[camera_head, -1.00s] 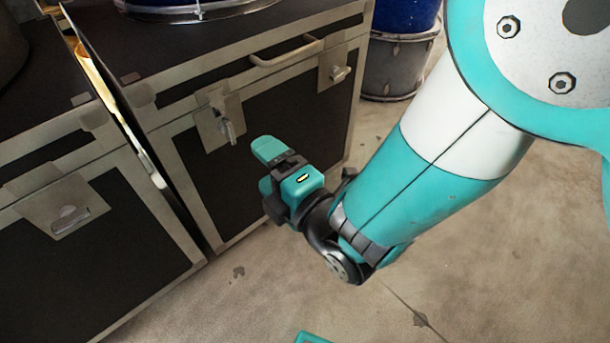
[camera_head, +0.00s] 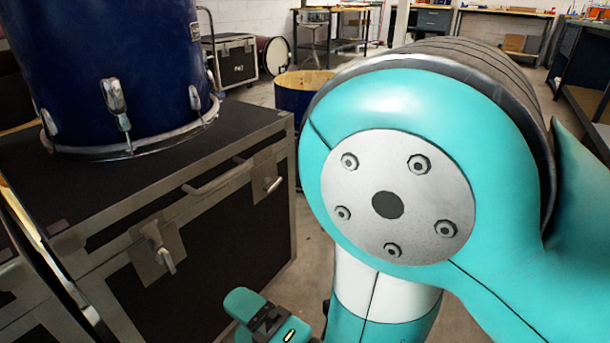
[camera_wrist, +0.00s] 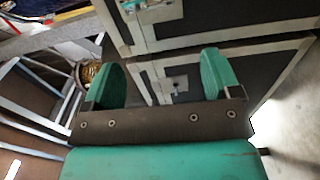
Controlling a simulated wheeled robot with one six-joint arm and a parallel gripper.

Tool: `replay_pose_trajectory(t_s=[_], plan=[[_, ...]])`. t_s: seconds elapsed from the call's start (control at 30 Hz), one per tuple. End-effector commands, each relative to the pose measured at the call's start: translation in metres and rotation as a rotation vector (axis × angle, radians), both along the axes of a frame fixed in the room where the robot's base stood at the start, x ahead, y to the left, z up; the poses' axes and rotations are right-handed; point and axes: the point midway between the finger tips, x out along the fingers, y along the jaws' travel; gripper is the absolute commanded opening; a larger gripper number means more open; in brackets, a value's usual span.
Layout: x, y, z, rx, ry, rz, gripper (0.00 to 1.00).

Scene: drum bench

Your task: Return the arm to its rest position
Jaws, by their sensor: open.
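My gripper (camera_head: 262,318) shows at the bottom of the head view, in front of the black flight case (camera_head: 215,235) and low beside its front face. In the wrist view my gripper (camera_wrist: 158,82) has its two teal fingers wide apart, with nothing between them. Metal-edged black cases and a latch show beyond the fingers. My teal and white arm fills the right half of the head view and hides part of the floor and room behind it.
A large blue drum (camera_head: 115,70) stands on the case at the left. A yellow-rimmed blue drum (camera_head: 300,90) stands behind the case. Another case (camera_head: 232,60) and workbenches (camera_head: 505,32) are farther back. Some bare floor (camera_head: 312,245) shows between the case and my arm.

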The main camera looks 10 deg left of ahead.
Motion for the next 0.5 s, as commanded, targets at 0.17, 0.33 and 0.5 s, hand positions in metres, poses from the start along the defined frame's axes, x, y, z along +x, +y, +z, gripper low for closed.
replay_pose_trajectory(t_s=[0.17, 0.33, 0.5], plan=[[0.028, -0.007, 0.022, -0.014, 0.165, -0.07, 0.83], [0.074, -0.04, 0.064, -0.019, 0.592, -0.239, 0.83], [0.09, -0.094, 0.109, 0.002, 1.056, -0.432, 0.83]])
